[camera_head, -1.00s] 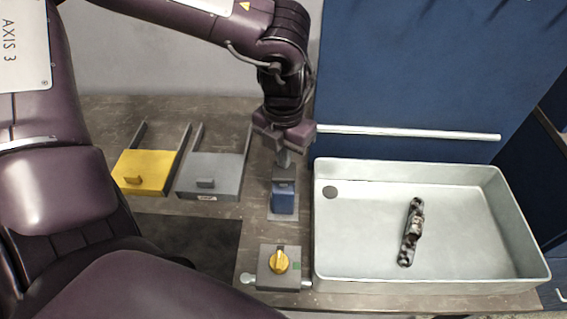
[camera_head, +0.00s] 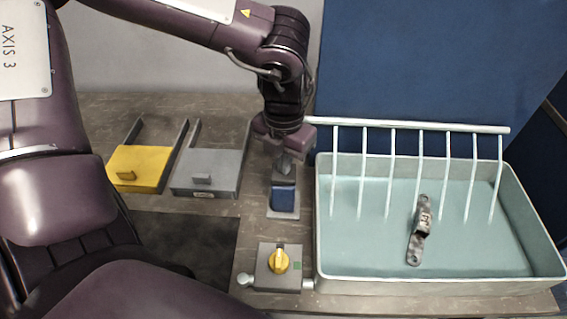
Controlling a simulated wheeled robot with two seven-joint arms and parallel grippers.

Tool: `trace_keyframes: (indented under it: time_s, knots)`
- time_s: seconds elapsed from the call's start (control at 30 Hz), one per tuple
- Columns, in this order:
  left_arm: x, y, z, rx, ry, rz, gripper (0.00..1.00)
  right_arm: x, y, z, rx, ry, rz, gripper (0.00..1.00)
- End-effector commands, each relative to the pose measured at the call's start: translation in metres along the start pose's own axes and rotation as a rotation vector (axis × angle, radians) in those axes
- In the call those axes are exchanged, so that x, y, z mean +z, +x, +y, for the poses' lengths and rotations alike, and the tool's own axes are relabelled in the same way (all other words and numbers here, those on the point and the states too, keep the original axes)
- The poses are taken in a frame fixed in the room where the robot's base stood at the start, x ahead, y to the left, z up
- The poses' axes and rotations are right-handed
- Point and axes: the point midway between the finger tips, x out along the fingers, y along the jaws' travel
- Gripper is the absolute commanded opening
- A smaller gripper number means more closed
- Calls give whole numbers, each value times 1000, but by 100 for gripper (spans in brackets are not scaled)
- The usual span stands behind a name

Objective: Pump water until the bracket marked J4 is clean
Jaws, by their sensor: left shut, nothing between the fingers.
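A grey bracket (camera_head: 418,240) lies in the white basin (camera_head: 440,284) at the right, in pale blue-green water. Dark patches show on it; a small light tag is on its middle, too small to read. Several white jets of water (camera_head: 390,180) fall from the spray bar (camera_head: 410,126) above the basin. My left gripper (camera_head: 284,163) points down, shut and empty, right above the blue pump (camera_head: 283,197) on the bench. Its fingertips seem to be at the pump's grey top; I cannot tell if they press it. My right gripper is not in view.
A box with a yellow knob (camera_head: 279,261) stands in front of the pump. A yellow drawer (camera_head: 140,167) and a grey drawer (camera_head: 207,173) lie at the left. A dark mat (camera_head: 190,240) covers the bench before them. A blue panel (camera_head: 430,60) stands behind the basin.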

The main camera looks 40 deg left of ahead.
Motion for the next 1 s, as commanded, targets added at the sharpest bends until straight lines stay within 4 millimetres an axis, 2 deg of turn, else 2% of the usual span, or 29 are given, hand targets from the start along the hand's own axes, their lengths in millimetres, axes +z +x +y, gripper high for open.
trace_keyframes:
  time_s: [0.27,0.7,1.0]
  knots:
    - [-2,-5,0,0,1,6,0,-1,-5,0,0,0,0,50]
    - [-1,-40,0,0,1,4,0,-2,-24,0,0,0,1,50]
    - [-1,-42,0,0,1,3,0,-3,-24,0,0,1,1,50]
